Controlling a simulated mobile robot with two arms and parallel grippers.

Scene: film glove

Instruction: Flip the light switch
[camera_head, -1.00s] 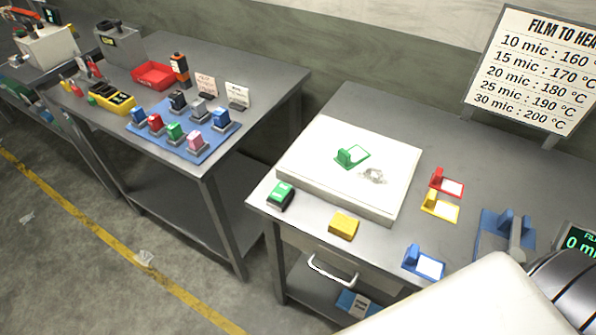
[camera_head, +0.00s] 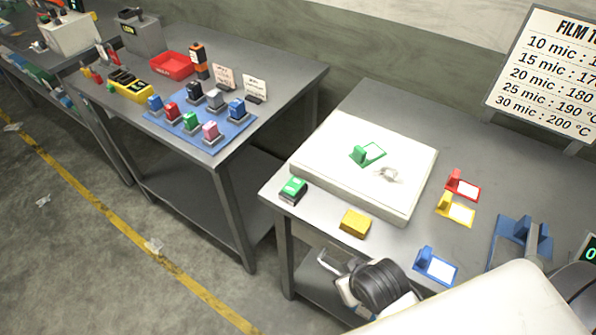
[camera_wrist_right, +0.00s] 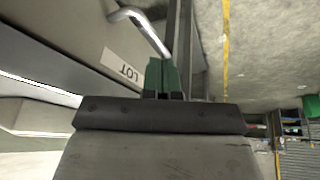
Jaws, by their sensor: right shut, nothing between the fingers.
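I see no light switch in either view. My right gripper (camera_wrist_right: 163,78) shows in the right wrist view, with its greenish fingers shut together and nothing between them. It is close to a bent metal handle (camera_wrist_right: 141,28) on a grey front, beside a label reading LOT (camera_wrist_right: 123,66). In the head view, a white and black part of my arm hangs in front of the drawer under the right table, and a large white part of mine covers the lower right corner. My left gripper cannot be made out.
The right table (camera_head: 360,97) bears a white platform (camera_head: 325,145), coloured blocks and small holders. The left table (camera_head: 290,75) bears a blue mat (camera_head: 215,143) with several coloured pieces and a red tray (camera_head: 172,65). Floor lies open at left, with a yellow line (camera_head: 110,206).

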